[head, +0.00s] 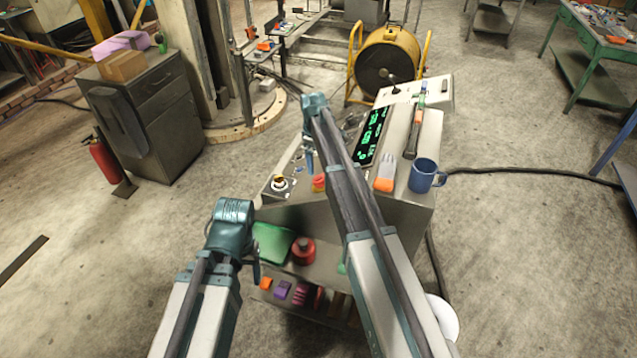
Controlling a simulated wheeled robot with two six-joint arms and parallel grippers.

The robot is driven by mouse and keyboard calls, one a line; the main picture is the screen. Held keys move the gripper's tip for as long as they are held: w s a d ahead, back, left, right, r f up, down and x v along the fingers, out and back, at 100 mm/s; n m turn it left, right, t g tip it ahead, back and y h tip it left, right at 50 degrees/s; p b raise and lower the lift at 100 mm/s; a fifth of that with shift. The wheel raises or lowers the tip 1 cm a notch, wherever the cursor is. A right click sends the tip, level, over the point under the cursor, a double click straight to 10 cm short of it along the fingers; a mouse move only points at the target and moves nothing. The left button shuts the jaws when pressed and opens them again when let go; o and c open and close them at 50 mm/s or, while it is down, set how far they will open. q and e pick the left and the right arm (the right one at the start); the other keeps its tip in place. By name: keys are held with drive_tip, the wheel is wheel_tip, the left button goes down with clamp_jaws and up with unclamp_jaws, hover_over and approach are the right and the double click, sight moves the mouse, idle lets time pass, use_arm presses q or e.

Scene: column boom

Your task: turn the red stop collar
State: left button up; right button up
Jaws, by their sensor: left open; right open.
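I see no part that I can name for certain as the red stop collar. A round red piece with a dark centre (303,250) sits on the console's front ledge, to the right of my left gripper and apart from it. A smaller red-orange piece (319,183) is on the console top, beside my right forearm. My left gripper (250,258) is open in front of the console's left corner, its fingers mostly hidden by its own body. My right gripper (309,155) is open over the console's far left part, pointing down. I see nothing held in either.
The console (415,205) carries a green-lit display (369,135), a knob (280,184) and a blue mug (423,176). A green cloth-like piece (272,242) lies beside the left gripper. A grey cabinet (150,120) and a fire extinguisher (103,160) stand left. The floor right is mostly clear.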

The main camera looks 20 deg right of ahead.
sight(319, 177)
drive_tip(key=f+b, duration=0.7)
drive_tip(key=f, duration=0.1)
drive_tip(key=shift+w+d+f, duration=0.25)
drive_tip(key=shift+w+d, duration=0.05)
drive_tip(key=c, duration=1.4)
